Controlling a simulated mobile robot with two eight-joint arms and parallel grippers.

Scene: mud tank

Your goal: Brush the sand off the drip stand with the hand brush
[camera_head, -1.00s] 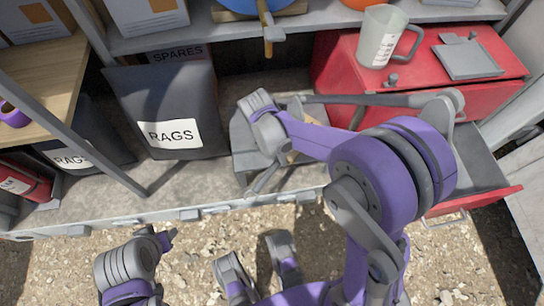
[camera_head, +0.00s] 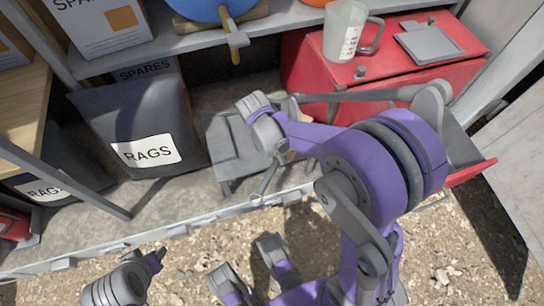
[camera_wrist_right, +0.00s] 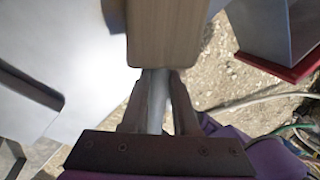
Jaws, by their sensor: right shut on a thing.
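The grey drip stand (camera_head: 228,150) is on the lower grey shelf, right of the rags bag in the head view. My right wrist covers its right part. My right gripper (camera_wrist_right: 158,100) is shut on the grey handle of the hand brush (camera_wrist_right: 165,35), whose pale wooden block fills the top middle of the wrist view. In the head view the right gripper is mostly hidden behind my wrist at the stand's right side. The bristles are hidden, so I cannot tell whether they touch the stand. I cannot make out sand on it. Parts of my left arm show at the bottom left.
A dark rags bag (camera_head: 145,125) stands left of the stand. A red cabinet (camera_head: 385,70) with a clear jug (camera_head: 345,32) on top and an open drawer (camera_head: 465,160) is at the right. A hammer-like tool (camera_head: 234,38) hangs over the upper shelf edge. Gravel lies in front.

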